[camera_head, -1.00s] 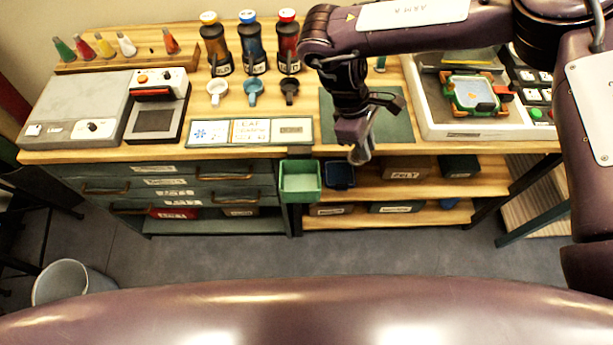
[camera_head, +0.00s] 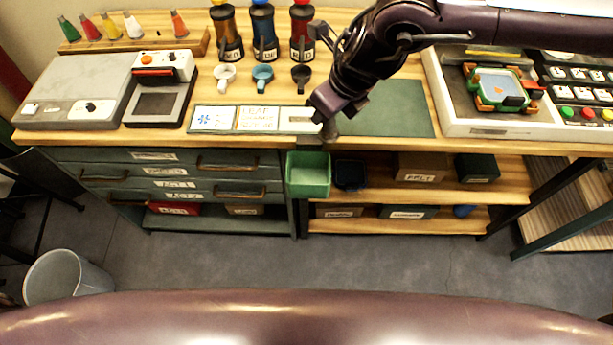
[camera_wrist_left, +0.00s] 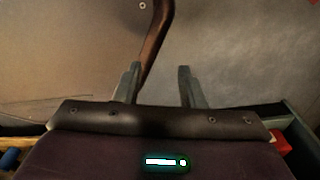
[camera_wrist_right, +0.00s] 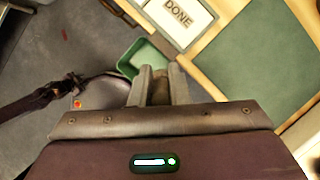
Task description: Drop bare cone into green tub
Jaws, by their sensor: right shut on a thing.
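The green tub (camera_head: 308,187) hangs at the table's front edge, above the lower shelves; its inside looks empty. My right gripper (camera_head: 328,124) points down just above the table edge, over the tub's upper right side. In the right wrist view my right gripper (camera_wrist_right: 159,84) is shut on a small brownish-grey piece, the bare cone (camera_wrist_right: 160,92), mostly hidden between the fingers. The green tub (camera_wrist_right: 128,68) shows there just beyond the fingertips. My left gripper (camera_wrist_left: 156,84) is open in the left wrist view, with a brown curved bar (camera_wrist_left: 157,40) beyond its fingers.
A rack (camera_head: 135,44) of coloured cones stands at the back left. A card strip (camera_head: 254,119) and a green mat (camera_head: 397,108) lie near the front edge. A dark blue bin (camera_head: 350,176) is right of the tub. A grey bucket (camera_head: 66,278) stands on the floor.

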